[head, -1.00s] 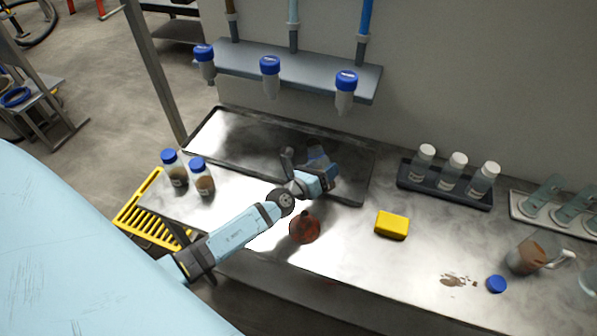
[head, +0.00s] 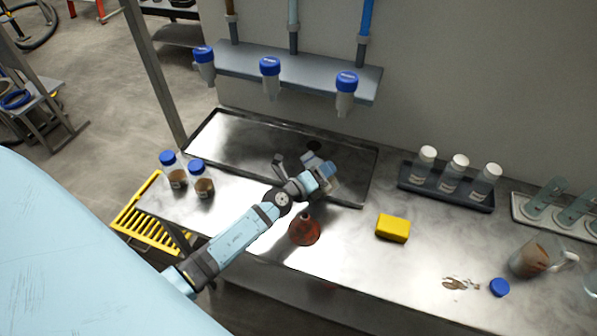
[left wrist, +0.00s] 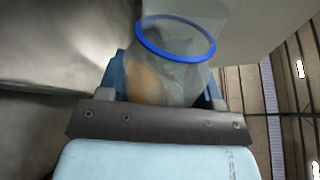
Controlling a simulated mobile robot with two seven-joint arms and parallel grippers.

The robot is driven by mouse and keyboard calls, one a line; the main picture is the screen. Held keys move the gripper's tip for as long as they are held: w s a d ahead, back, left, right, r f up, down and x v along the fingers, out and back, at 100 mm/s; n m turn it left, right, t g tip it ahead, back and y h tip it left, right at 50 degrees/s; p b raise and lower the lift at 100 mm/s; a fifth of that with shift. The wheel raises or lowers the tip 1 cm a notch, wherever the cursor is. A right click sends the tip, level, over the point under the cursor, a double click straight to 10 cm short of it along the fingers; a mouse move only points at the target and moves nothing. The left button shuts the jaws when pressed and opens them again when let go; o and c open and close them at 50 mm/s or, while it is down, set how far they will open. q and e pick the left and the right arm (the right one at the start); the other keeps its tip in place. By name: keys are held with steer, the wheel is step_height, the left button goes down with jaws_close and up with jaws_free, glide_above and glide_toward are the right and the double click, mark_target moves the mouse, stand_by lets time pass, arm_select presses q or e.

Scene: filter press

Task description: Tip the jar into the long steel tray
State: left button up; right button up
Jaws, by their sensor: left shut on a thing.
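My left gripper (head: 318,172) is over the front right part of the long steel tray (head: 228,150). It is shut on a clear jar, mostly hidden in the head view. In the left wrist view the jar (left wrist: 190,72) sits between the fingers, with a blue ring around it. Brown matter lies against one side of it, and the jar looks tilted. A small dark patch (head: 314,146) shows on the tray just beyond the gripper. My right gripper is not in view.
Two blue-lidded brown jars (head: 188,182) stand left of the tray. A rack of white-capped bottles (head: 445,187) stands right.

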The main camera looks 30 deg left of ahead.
arm_select(q)
steer(key=shift+f+n+b, duration=0.25)
steer(key=shift+n+b, duration=0.05)
steer(key=shift+b, duration=0.15)
steer(key=shift+f+n, duration=0.15)
steer(key=shift+n, duration=0.35)
steer(key=shift+a+f+b, duration=0.1)
steer(key=shift+f+b, duration=0.2)
steer(key=shift+b, duration=0.35)
steer(key=shift+w+a+f+n+b, duration=0.1)
steer(key=shift+a+f+n+b, duration=0.15)
steer(key=shift+n+b, duration=0.25)
steer(key=shift+a+f, duration=0.1)
steer(key=shift+f, duration=0.05)
steer(key=shift+b, duration=0.3)
steer(key=shift+r+n+h+p, duration=0.25)
steer(key=shift+n+h+p, duration=0.15)
steer(key=shift+p, duration=0.05)
steer(key=shift+a+r+n+p, duration=0.15)
steer(key=shift+r+n+p, duration=0.3)
steer(key=shift+p, duration=0.3)
